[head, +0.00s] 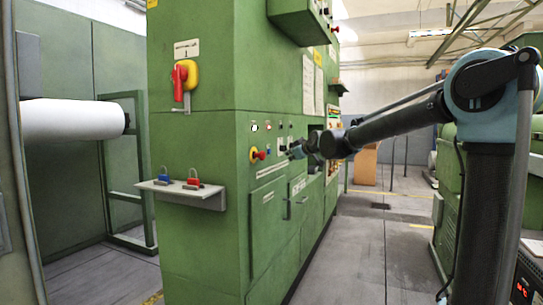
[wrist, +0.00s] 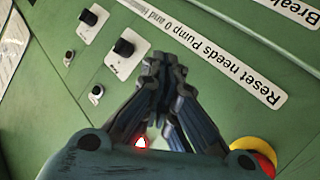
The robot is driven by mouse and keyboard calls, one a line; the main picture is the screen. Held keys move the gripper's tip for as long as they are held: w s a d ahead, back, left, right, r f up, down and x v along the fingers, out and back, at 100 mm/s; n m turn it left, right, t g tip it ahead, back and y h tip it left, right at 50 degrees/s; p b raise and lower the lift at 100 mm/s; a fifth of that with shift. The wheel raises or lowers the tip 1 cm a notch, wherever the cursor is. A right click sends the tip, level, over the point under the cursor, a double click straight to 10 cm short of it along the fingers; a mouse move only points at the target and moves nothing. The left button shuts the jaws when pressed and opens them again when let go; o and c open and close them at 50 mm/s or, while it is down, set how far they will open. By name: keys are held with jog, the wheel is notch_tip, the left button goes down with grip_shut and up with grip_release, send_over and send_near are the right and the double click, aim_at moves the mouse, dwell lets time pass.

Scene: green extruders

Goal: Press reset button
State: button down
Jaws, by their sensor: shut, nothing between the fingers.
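The green machine's control panel (head: 270,140) faces my gripper (head: 296,152), which is close in front of it. In the wrist view my gripper (wrist: 163,65) is shut and empty, its tips near a white label (wrist: 215,60) reading "Reset needs Pump 0 and…". I cannot tell which control is the reset button, or whether the fingertips touch the panel.
Two black knobs (wrist: 124,47) (wrist: 88,17) and two small switches (wrist: 96,93) (wrist: 68,57) sit left of the fingers. A red-and-yellow emergency stop (head: 257,155) is close by. A shelf with padlocks (head: 180,196) juts from the cabinet's left face. The floor aisle (head: 365,245) is clear.

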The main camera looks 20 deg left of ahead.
jog(key=a, duration=0.5)
jog(key=shift+w+a, duration=0.25)
jog(key=shift+a, duration=0.15)
dwell(1.3)
jog(key=shift+s+a, duration=0.1)
jog(key=shift+a, duration=0.2)
jog(key=shift+a, duration=0.4)
dwell(0.7)
jog(key=shift+d, duration=0.8)
jog(key=shift+d, duration=0.1)
jog(key=shift+s+d, duration=0.15)
jog(key=shift+d, duration=1.05)
jog(key=shift+s+d, duration=0.1)
jog(key=shift+d, duration=1.1)
